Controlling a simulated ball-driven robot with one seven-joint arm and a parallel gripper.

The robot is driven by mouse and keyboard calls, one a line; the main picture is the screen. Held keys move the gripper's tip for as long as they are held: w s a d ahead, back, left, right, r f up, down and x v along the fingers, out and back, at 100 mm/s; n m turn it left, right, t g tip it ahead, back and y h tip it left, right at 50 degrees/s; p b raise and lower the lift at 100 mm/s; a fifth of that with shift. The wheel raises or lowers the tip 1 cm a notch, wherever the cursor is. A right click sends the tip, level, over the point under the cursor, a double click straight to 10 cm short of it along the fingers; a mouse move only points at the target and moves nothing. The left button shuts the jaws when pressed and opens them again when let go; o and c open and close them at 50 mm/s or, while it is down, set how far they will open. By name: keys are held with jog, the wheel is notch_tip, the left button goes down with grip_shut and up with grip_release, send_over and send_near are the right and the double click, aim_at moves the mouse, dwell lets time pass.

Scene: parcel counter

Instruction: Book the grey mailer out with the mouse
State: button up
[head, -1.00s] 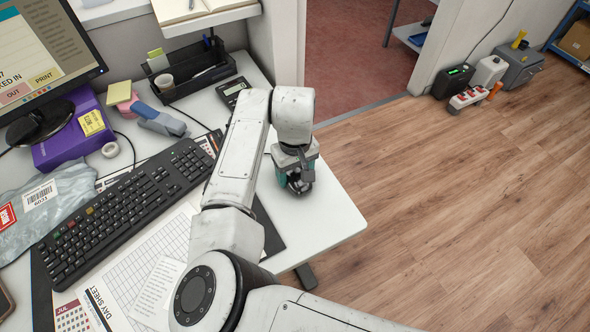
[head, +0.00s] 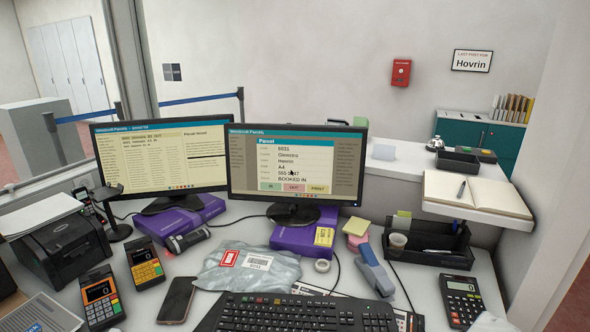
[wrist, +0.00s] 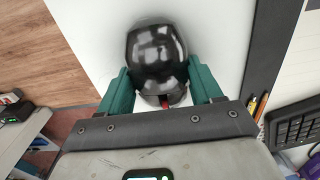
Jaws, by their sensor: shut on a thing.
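In the wrist view my gripper (wrist: 160,92) is shut around the black glossy mouse (wrist: 157,58), with a green finger on either side of it, over the white desk top. The head view shows neither gripper nor mouse. There the grey mailer (head: 228,272) lies on the desk behind the keyboard, with a red label and a white barcode label. The right monitor (head: 297,165) shows a Parcel window reading 5031 and BOOKED IN, with IN, OUT and PRINT buttons. The pointer is just above the OUT button (head: 293,188).
The keyboard (head: 300,315) lies at the front of the desk. A left monitor (head: 160,158) shows a list. A phone (head: 177,300), card terminals (head: 145,265), a stapler-like blue-grey tool (head: 374,270) and a calculator (head: 461,298) stand around the mailer.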

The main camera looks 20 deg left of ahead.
jog(key=shift+s, duration=0.2)
jog(key=shift+s+d+p, duration=0.25)
jog(key=shift+s+p, duration=0.75)
jog(key=shift+p, duration=0.15)
jog(key=o, duration=1.2)
jog(key=shift+c, duration=0.2)
notch_tip(320, 180, up, 11)
jog(key=shift+p, duration=0.3)
jog(key=shift+f, duration=0.1)
